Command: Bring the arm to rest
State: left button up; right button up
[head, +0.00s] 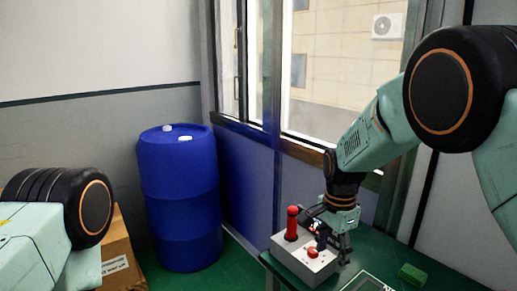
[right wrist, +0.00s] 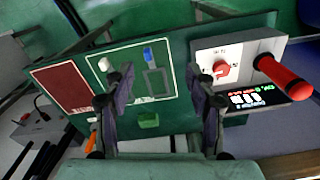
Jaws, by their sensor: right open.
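My right arm reaches down from the upper right of the head view. Its gripper (head: 337,245) is beside and partly in front of a grey control box (head: 302,258) with a red upright handle and a red knob. In the right wrist view my right gripper (right wrist: 160,75) has its two fingers wide apart with nothing held between them. The same box (right wrist: 238,50) is just right of the right finger; whether they touch cannot be told. Of my left arm only links show at the left of the head view; its gripper is out of sight.
The box stands on a green table (head: 440,281). A green block (head: 412,274) lies there; it also shows in the right wrist view (right wrist: 148,120). A red panel (right wrist: 65,88) is at the table's far end. A blue barrel (head: 180,200) and cardboard box (head: 120,255) stand left.

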jog(key=s+d+f+n+b, duration=0.25)
jog(key=s+f, duration=0.55)
jog(key=f, duration=0.5)
jog(key=s+d+f+n+b, duration=0.25)
jog(key=s+f, duration=0.55)
jog(key=f, duration=0.4)
jog(key=s+f+n+b, duration=0.3)
jog(key=s+f+n, duration=0.1)
jog(key=s, duration=0.7)
jog(key=s+d+f+n+b, duration=0.1)
jog(key=s+f+n+b, duration=0.2)
jog(key=s, duration=0.8)
jog(key=shift+s+f+n, duration=0.2)
jog(key=shift+f+n, duration=0.2)
jog(key=shift+f, duration=0.45)
jog(key=shift+d, duration=0.1)
